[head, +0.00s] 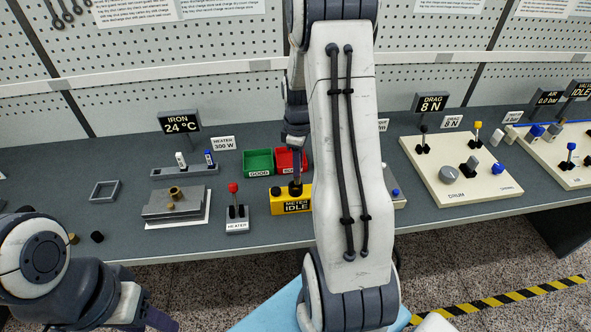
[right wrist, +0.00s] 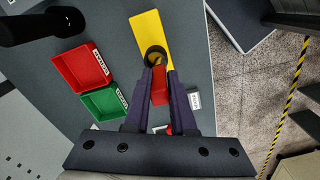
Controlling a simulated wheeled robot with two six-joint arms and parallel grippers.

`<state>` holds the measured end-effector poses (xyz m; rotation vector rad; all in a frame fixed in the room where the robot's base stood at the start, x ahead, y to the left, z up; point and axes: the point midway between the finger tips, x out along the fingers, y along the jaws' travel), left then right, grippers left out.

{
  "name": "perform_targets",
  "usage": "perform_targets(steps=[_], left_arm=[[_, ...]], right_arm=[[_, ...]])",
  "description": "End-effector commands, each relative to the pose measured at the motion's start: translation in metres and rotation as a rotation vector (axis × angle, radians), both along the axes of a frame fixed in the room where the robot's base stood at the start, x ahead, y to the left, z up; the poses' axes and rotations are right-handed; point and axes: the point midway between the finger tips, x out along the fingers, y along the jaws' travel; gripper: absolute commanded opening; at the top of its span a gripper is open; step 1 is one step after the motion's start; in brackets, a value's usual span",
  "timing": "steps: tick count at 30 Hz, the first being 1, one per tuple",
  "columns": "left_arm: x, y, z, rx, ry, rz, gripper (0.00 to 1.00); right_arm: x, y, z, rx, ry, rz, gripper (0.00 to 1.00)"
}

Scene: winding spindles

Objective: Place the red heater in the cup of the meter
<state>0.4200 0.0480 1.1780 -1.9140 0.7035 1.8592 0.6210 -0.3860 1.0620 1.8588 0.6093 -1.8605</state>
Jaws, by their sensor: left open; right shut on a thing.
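The yellow meter (head: 291,206) stands near the table's front edge, reading IDLE, with a dark round cup on its top. The meter also shows in the right wrist view (right wrist: 150,28), with its cup (right wrist: 157,52). My right gripper (right wrist: 160,78) is shut on the red heater (right wrist: 160,90), a small red block between its fingers. The heater's far end overlaps the cup's near rim; I cannot tell whether it is inside or above. In the head view my arm hides the heater. My left gripper (head: 150,318) is open at the bottom left, partly cut off, away from the meter.
A green bin (head: 258,162) and a red bin (head: 283,159) stand behind the meter. A red-knobbed lever stand (head: 236,212) labelled HEATER is left of it. A grey block fixture (head: 174,203) sits further left. The drum panel (head: 460,168) is to the right.

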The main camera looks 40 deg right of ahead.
Motion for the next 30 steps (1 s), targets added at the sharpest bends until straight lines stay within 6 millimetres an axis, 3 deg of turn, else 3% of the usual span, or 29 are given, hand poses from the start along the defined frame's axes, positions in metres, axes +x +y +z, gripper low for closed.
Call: perform_targets(steps=[4, 14, 26, 27, 29, 30], left_arm=[[0.000, 0.000, 0.005, 0.000, 0.000, 0.000, 0.50], [0.000, 0.000, 0.020, 0.000, 0.000, -0.002, 0.50], [0.000, 0.000, 0.016, 0.000, 0.000, -0.002, 0.50], [0.000, 0.000, 0.017, 0.000, 0.000, -0.002, 0.50], [0.000, 0.000, 0.017, 0.000, 0.000, -0.002, 0.50], [0.000, 0.000, 0.017, 0.000, 0.000, -0.002, 0.50]], right_arm=[[0.011, 0.000, -0.007, -0.001, -0.001, -0.001, 0.00], [0.011, -0.001, -0.045, 0.001, 0.001, -0.004, 0.00], [0.011, -0.001, -0.052, 0.000, -0.001, -0.004, 0.00], [0.011, -0.001, -0.051, 0.000, -0.001, -0.004, 0.35], [0.011, -0.001, -0.051, 0.000, -0.001, -0.004, 0.53], [0.011, -0.001, -0.051, 0.000, -0.001, -0.004, 0.53]])
